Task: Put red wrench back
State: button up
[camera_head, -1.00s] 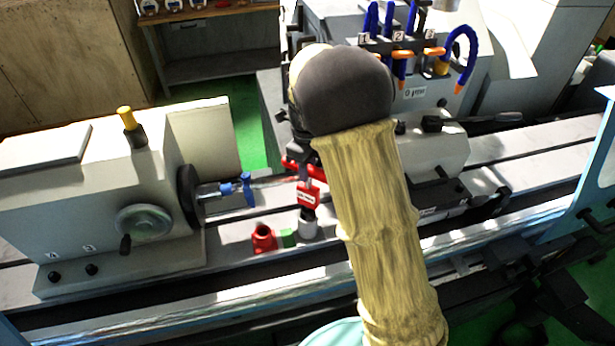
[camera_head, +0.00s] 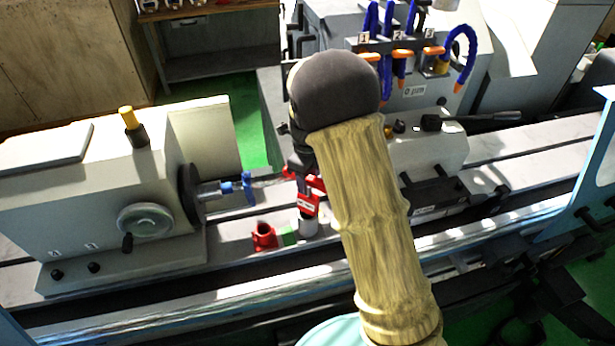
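The red wrench (camera_head: 308,205), with a small pale label on it, is upright below my gripper, left of my arm. My gripper (camera_head: 299,166) is dark and partly hidden behind my arm; its fingers are hard to make out, but it appears shut on the wrench's upper part. The wrench's dark lower end is just above or at a grey cup-like holder (camera_head: 308,227); I cannot tell whether it is inside. A red holder (camera_head: 263,238) stands to the left and a green holder (camera_head: 288,236) is between the two.
The grinder's headstock (camera_head: 95,190) with a handwheel (camera_head: 145,220) stands left. A blue clamp piece (camera_head: 247,188) sticks out from its spindle. Blue hoses (camera_head: 470,52) with orange tips rise behind my arm. The machine bed (camera_head: 520,160) runs across to the right.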

jog(key=shift+w+r, duration=0.15)
jog(key=shift+r, duration=0.4)
notch_tip(320, 180, up, 11)
jog(key=b, duration=0.3)
jog(key=s+d+f+n+t, duration=0.1)
jog(key=s+d+f+n, duration=0.2)
jog(key=s+n, duration=0.3)
jog(key=s+d+f+n, duration=0.3)
jog(key=s+n, duration=0.4)
jog(key=n, duration=0.3)
jog(key=s+d+f+n+t, duration=0.1)
jog(key=s+d+f+n, duration=0.1)
jog(key=s+d+n, duration=0.3)
jog(key=s+n, duration=0.2)
jog(key=n, duration=0.1)
jog(key=shift+s+d+f+n+t, duration=0.15)
jog(key=shift+s+f+n+t, duration=0.15)
jog(key=shift+f+n, duration=0.1)
